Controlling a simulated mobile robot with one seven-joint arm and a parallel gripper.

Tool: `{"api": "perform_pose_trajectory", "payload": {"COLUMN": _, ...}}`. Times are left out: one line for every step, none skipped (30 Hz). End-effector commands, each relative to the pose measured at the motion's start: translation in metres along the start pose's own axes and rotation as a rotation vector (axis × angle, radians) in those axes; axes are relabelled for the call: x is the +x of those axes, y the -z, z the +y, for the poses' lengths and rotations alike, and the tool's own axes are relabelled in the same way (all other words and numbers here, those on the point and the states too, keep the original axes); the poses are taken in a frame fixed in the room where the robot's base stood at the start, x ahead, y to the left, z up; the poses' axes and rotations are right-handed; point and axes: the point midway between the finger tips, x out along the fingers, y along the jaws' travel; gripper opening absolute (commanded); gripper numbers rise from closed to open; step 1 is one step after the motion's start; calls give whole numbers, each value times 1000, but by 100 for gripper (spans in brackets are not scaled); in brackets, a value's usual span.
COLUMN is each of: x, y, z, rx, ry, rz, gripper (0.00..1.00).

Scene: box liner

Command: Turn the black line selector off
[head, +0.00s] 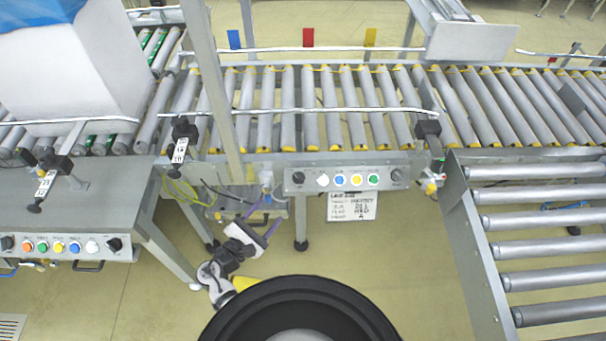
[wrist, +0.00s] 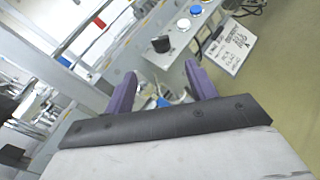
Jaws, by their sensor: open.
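A black selector knob (head: 298,178) sits at the left end of the middle conveyor's control panel (head: 310,187). It also shows in the wrist view (wrist: 161,44), above and roughly between my fingertips, not between the jaws. A second black knob (head: 397,175) is at that panel's right end. My gripper (head: 266,216) has purple fingers, open and empty, below and left of the panel in the head view. It also shows in the wrist view (wrist: 162,70). The knob's switch position is too small to read.
White (head: 323,180), blue (head: 340,179) and yellow (head: 356,179) buttons sit close to the knob. A sign (head: 351,207) hangs below the panel. A left panel has more buttons and a black knob (head: 114,244). A grey post (head: 212,90) stands nearby. Floor right of the sign is clear.

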Motion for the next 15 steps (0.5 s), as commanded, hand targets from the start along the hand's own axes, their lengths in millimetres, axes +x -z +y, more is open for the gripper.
{"api": "perform_pose_trajectory", "payload": {"x": 1, "y": 0, "z": -2, "rx": -7, "ry": 2, "rz": -4, "gripper": 56}}
{"api": "perform_pose_trajectory", "payload": {"x": 2, "y": 0, "z": -2, "rx": -9, "ry": 3, "rz": -6, "gripper": 56}}
{"api": "perform_pose_trajectory", "payload": {"x": 5, "y": -1, "z": -2, "rx": -10, "ry": 3, "rz": -7, "gripper": 56}}
{"api": "perform_pose_trajectory", "payload": {"x": 8, "y": -1, "z": -2, "rx": -10, "ry": 4, "rz": -8, "gripper": 56}}
{"api": "perform_pose_trajectory", "payload": {"x": 12, "y": -2, "z": -2, "rx": -9, "ry": 5, "rz": -8, "gripper": 56}}
{"api": "perform_pose_trajectory", "payload": {"x": 18, "y": -2, "z": -1, "rx": -9, "ry": 5, "rz": -8, "gripper": 56}}
{"api": "perform_pose_trajectory", "payload": {"x": 23, "y": -2, "z": -1, "rx": -9, "ry": 5, "rz": -8, "gripper": 56}}
{"api": "perform_pose_trajectory", "payload": {"x": 28, "y": -3, "z": -1, "rx": -8, "ry": 6, "rz": -8, "gripper": 56}}
{"api": "perform_pose_trajectory", "payload": {"x": 36, "y": -3, "z": -1, "rx": -9, "ry": 5, "rz": -7, "gripper": 56}}
{"api": "perform_pose_trajectory", "payload": {"x": 43, "y": -3, "z": -1, "rx": -9, "ry": 6, "rz": -8, "gripper": 56}}
{"api": "perform_pose_trajectory", "payload": {"x": 50, "y": -3, "z": -1, "rx": -8, "ry": 5, "rz": -8, "gripper": 56}}
{"api": "perform_pose_trajectory", "payload": {"x": 59, "y": -3, "z": -1, "rx": -7, "ry": 6, "rz": -8, "gripper": 56}}
{"api": "perform_pose_trajectory", "payload": {"x": 65, "y": -3, "z": -1, "rx": -8, "ry": 6, "rz": -8, "gripper": 56}}
{"api": "perform_pose_trajectory", "payload": {"x": 72, "y": -3, "z": -1, "rx": -7, "ry": 5, "rz": -8, "gripper": 56}}
{"api": "perform_pose_trajectory", "payload": {"x": 80, "y": -3, "z": -1, "rx": -7, "ry": 5, "rz": -7, "gripper": 56}}
